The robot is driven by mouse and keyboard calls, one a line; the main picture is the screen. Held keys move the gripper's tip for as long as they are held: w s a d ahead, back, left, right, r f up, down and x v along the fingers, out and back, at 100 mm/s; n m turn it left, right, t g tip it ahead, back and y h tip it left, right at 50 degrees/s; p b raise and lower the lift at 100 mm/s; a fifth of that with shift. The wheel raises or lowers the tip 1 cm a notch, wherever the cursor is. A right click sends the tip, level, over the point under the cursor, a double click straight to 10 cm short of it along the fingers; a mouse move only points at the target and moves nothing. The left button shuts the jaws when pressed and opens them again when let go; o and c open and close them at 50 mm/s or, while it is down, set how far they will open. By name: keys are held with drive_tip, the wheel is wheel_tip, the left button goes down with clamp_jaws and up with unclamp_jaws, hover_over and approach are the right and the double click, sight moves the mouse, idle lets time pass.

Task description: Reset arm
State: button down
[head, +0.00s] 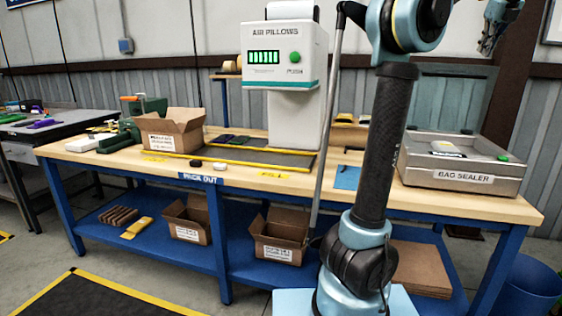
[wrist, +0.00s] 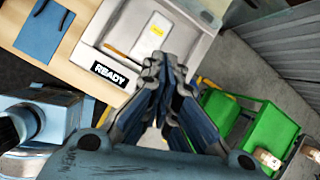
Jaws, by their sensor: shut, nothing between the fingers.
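My gripper (head: 490,38) shows at the top right of the head view, raised high above the bench and apart from everything on it. In the wrist view its two fingers (wrist: 168,95) reach up from the bottom edge, and they are shut with nothing held between them. My arm stands upright in front of the bench in the head view. The wrist view looks down past the fingers at a pale machine with a READY label (wrist: 110,74) and a blue sheet (wrist: 45,33) on the bench.
The wooden bench (head: 290,183) holds an open carton (head: 170,134), an air pillow machine (head: 283,62) and a bag sealer (head: 462,178). A blue bin (head: 530,287) stands at the right. Green crates (wrist: 248,128) show in the wrist view.

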drive_tip(key=a+f+n+g+y, duration=0.1)
drive_tip(key=a+f+n, duration=0.55)
drive_tip(key=a, duration=0.45)
drive_tip(key=a+f+n, duration=0.5)
drive_tip(key=a+f, duration=0.3)
drive_tip(key=a, duration=0.3)
drive_tip(key=a+f+n+g+y, duration=0.1)
drive_tip(key=a+f+n, duration=0.55)
drive_tip(key=a, duration=0.45)
drive_tip(key=s+a+f+n, duration=0.5)
drive_tip(key=s+f+n, duration=0.1)
drive_tip(key=f, duration=0.5)
drive_tip(key=s+a+f+n, duration=0.6)
drive_tip(key=s+f, duration=0.1)
drive_tip(key=f, duration=0.4)
drive_tip(key=s+a+f+n+g, duration=0.1)
drive_tip(key=s+a+f+n, duration=0.4)
drive_tip(key=f, duration=0.6)
drive_tip(key=shift+s+a+n+h, duration=0.4)
drive_tip(key=shift+s+a, duration=0.25)
drive_tip(key=shift+s, duration=0.4)
